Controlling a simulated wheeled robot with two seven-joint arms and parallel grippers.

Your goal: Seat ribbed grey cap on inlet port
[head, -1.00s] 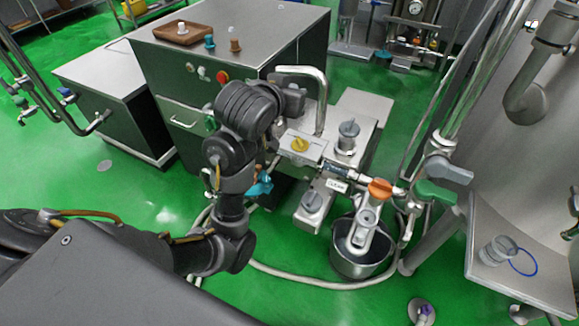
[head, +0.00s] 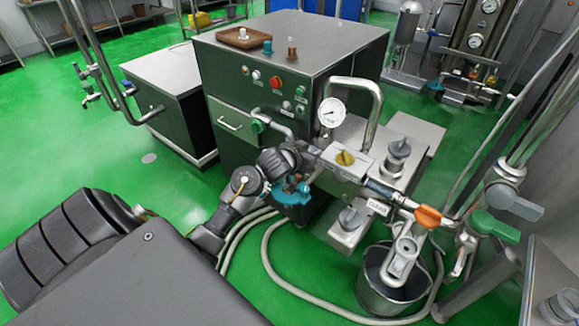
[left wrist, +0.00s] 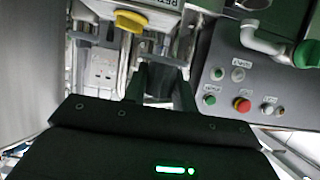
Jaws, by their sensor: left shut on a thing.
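My left gripper (head: 312,158) is at the left end of the steel valve block (head: 345,162), which has a yellow knob (head: 345,157). In the left wrist view its dark fingers (left wrist: 160,85) point toward the block, just below the yellow knob (left wrist: 130,21). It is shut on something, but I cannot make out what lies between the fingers. I cannot clearly identify the ribbed grey cap or the inlet port. Two grey-topped fittings show on the steel unit, one at the back (head: 398,152) and one at the front (head: 350,218). My right gripper is not in view.
A round gauge (head: 331,112) and a bent steel pipe (head: 372,90) stand close behind the gripper. A blue fitting (head: 290,192) is just below it. An orange handle (head: 428,216) and a steel bucket (head: 375,290) are to the right. A control cabinet (head: 285,45) stands behind.

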